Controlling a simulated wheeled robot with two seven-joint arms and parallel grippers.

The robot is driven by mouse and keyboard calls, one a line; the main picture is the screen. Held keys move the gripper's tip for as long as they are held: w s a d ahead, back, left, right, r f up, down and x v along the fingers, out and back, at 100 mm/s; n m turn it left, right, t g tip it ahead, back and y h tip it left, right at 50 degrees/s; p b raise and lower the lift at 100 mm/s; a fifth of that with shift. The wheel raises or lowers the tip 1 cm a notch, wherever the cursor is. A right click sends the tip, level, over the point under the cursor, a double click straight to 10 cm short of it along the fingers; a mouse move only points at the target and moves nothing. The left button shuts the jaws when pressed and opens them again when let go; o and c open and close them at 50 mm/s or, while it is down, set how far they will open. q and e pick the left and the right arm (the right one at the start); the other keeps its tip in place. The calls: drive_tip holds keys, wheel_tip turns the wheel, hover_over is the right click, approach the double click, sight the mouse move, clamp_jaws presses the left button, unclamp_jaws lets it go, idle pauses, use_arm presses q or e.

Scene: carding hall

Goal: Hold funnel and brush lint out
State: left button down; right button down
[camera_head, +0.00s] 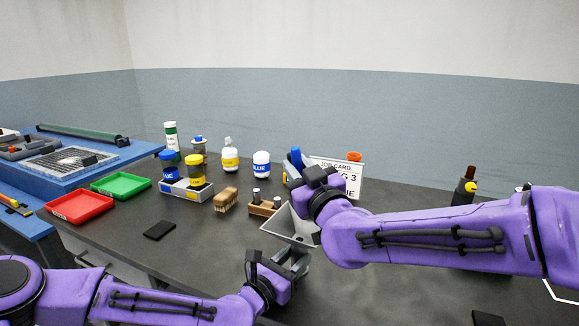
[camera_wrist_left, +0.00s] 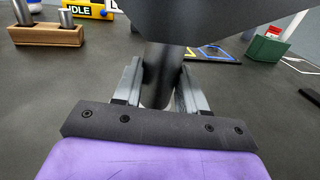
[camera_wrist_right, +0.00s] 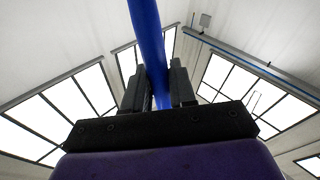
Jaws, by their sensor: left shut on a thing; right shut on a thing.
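The grey funnel (camera_head: 287,225) is a wide tapered hopper near the front middle of the table. My left gripper (camera_head: 292,266) is below it; in the left wrist view its fingers (camera_wrist_left: 160,88) are shut on the funnel's dark spout (camera_wrist_left: 162,70). My right gripper (camera_head: 302,172) is above the funnel, shut on a blue handle, whose top (camera_head: 295,154) shows in the head view. In the right wrist view the blue handle (camera_wrist_right: 147,35) runs up between the fingers (camera_wrist_right: 158,88).
A wooden block with pegs (camera_head: 263,206) and a wooden brush (camera_head: 226,199) lie left of the funnel. A job card (camera_head: 350,177) stands behind. Red (camera_head: 79,207) and green (camera_head: 121,185) trays, a grey caddy with bottles (camera_head: 187,190) and a black pad (camera_head: 160,230) are further left.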

drive_tip(key=d, duration=0.1)
drive_tip(key=s+d, duration=0.1)
drive_tip(key=d, duration=0.1)
drive_tip(key=shift+s+d, duration=0.3)
drive_tip(key=shift+d, duration=0.05)
drive_tip(key=shift+s+a+r, duration=0.3)
drive_tip(key=shift+s+r, duration=0.35)
drive_tip(key=shift+s, duration=0.05)
drive_tip(key=shift+s+a+r, duration=0.35)
drive_tip(key=shift+s+r, duration=0.25)
drive_tip(key=shift+s, duration=0.1)
drive_tip(key=shift+s+a+r, duration=0.3)
drive_tip(key=shift+s+r, duration=0.35)
drive_tip(key=shift+s, duration=0.05)
drive_tip(key=shift+s+a+r, duration=0.25)
drive_tip(key=shift+s+r, duration=0.25)
drive_tip(key=shift+s, duration=0.05)
drive_tip(key=shift+s+a+r, duration=0.2)
drive_tip(key=shift+s+r, duration=0.25)
drive_tip(key=shift+s, duration=0.05)
